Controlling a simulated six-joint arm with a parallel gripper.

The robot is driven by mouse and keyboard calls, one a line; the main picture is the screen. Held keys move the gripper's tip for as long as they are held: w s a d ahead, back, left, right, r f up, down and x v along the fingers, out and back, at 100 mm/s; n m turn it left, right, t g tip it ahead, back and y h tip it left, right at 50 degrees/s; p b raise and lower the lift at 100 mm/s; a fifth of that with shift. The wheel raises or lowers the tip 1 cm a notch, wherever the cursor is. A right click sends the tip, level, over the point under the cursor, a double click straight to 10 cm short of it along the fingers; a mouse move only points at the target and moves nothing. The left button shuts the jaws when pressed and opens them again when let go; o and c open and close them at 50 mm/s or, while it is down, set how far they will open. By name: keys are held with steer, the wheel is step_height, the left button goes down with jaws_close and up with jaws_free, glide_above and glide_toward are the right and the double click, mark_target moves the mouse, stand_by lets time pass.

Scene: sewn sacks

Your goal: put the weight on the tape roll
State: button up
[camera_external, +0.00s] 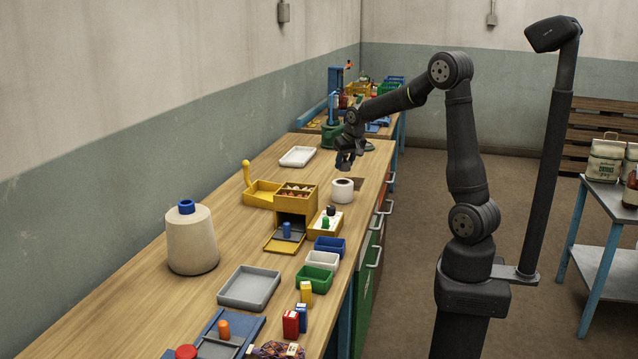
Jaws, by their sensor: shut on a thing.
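The white tape roll (342,194) stands on the wooden bench near its right edge, with its dark centre facing up. My gripper (345,163) points down above the roll, a little apart from it. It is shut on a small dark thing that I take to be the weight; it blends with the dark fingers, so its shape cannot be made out.
A yellow box unit (295,203) stands left of the roll, and a white-and-yellow stand (325,222) with green and black pegs is in front. A shallow white tray (297,157) lies behind. Blue, white and green (314,279) bins line the right edge. A large cone spool (192,243) stands left.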

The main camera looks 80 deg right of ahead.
mark_target(343, 182)
steer(key=shift+w+a+f, duration=0.15)
steer(key=shift+w+f, duration=0.15)
steer(key=shift+w, duration=0.05)
steer(key=shift+f, duration=1.85)
steer(key=shift+f, duration=0.15)
steer(key=o, duration=1.4)
steer(key=shift+c, duration=0.2)
steer(key=v, duration=1.2)
